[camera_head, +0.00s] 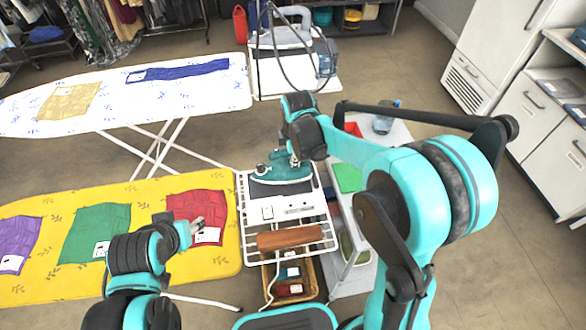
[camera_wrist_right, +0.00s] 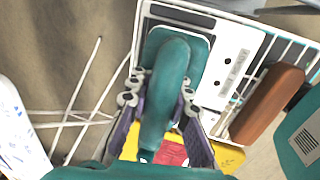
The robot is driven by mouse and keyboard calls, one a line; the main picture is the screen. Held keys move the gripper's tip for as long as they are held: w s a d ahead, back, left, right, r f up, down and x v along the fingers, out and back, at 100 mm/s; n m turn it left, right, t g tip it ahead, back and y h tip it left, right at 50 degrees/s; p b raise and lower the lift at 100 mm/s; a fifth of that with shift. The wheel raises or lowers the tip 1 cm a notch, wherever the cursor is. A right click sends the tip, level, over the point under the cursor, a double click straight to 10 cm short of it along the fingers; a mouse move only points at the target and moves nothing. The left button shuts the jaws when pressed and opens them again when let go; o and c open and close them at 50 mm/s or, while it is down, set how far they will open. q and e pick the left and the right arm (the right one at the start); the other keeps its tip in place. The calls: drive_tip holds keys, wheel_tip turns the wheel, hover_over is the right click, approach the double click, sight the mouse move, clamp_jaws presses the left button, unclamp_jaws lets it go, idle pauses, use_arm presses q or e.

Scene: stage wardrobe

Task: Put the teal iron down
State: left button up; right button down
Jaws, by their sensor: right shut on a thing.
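The teal iron (camera_head: 290,172) is over the far end of the white wire rack (camera_head: 328,238), above a dark pad, at the end of the yellow ironing board (camera_head: 150,258). I cannot tell whether it touches the pad. My right gripper (camera_head: 287,160) is shut on its handle. In the right wrist view the fingers of this gripper (camera_wrist_right: 160,98) lie on both sides of the iron's teal handle (camera_wrist_right: 172,65). My left gripper (camera_head: 197,228) hangs over the red cloth (camera_head: 190,205) on the yellow board; its jaw opening is unclear.
On the rack are a white plate (camera_head: 283,210) and a brown wooden bar (camera_head: 290,237). A basket (camera_head: 318,280) is below. Purple and green (camera_head: 95,228) cloths lie on the yellow board. A white board (camera_head: 200,95) stands behind, and a side cart (camera_head: 347,178) is to the right.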

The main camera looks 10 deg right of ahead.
drive_tip(key=shift+w+a+f, duration=0.1)
drive_tip(key=shift+w+f, duration=0.3)
drive_tip(key=shift+f+b, duration=0.95)
drive_tip(key=shift+f, duration=0.85)
drive_tip(key=shift+s, duration=0.1)
drive_tip(key=shift+f, duration=0.2)
drive_tip(key=c, duration=1.4)
unclamp_jaws()
drive_tip(key=shift+r, duration=0.1)
